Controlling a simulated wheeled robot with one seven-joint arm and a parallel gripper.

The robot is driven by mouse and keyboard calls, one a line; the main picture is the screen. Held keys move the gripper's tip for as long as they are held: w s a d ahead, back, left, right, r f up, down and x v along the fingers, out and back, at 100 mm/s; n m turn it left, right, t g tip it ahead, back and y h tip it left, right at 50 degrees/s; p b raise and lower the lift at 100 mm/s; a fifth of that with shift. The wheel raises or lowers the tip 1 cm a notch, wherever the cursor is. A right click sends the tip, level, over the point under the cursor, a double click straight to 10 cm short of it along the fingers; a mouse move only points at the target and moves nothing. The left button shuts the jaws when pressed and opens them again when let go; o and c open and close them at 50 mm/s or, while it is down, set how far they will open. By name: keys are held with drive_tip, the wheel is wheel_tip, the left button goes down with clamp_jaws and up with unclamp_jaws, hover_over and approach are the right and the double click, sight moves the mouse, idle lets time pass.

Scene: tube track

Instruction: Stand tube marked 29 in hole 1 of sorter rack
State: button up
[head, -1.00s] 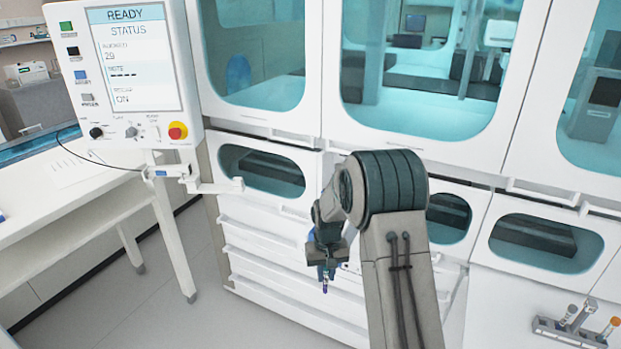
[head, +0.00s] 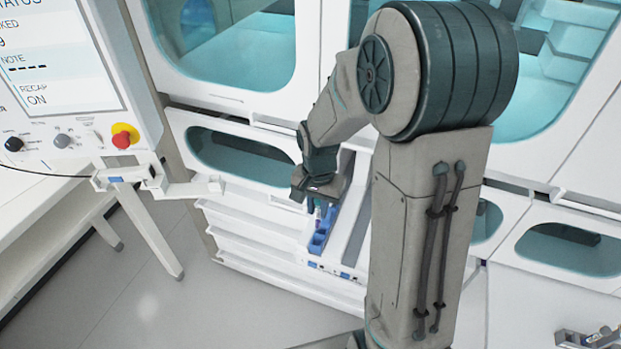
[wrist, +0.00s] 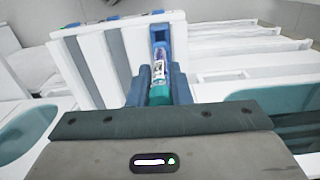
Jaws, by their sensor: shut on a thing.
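My gripper (head: 316,194) is shut on a tube (wrist: 159,72). In the wrist view, the tube has a white label with dark marks and a green part between the fingers; I cannot read its number. A blue rack (head: 321,236) lies in a pulled-out white drawer, just below my gripper. Its blue end also shows in the wrist view (wrist: 160,34), beyond the tube. The tube's lower end is over or at the rack; I cannot tell whether it is in a hole. Hole numbers are too small to read.
The open drawer (wrist: 85,75) has white and grey lanes beside the blue rack. A control panel (head: 60,60) with a red knob and a bracket arm (head: 165,187) stands to the left. A grey rack with tubes (head: 590,338) is at the lower right.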

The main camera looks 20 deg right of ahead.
sight(317, 228)
drive_tip(key=shift+s+f+b, duration=0.15)
drive_tip(key=shift+f+b, duration=0.45)
drive_tip(key=shift+f, duration=0.05)
drive_tip(key=shift+f+b, duration=1.1)
drive_tip(key=shift+f, duration=0.55)
drive_tip(key=shift+a+f, duration=0.1)
drive_tip(key=shift+f+b, duration=0.45)
drive_tip(key=shift+b, duration=0.4)
drive_tip(key=shift+f+b, duration=0.4)
drive_tip(key=shift+f, duration=0.05)
drive_tip(key=shift+f, duration=0.15)
drive_tip(key=shift+f+b, duration=0.5)
drive_tip(key=shift+b, duration=0.1)
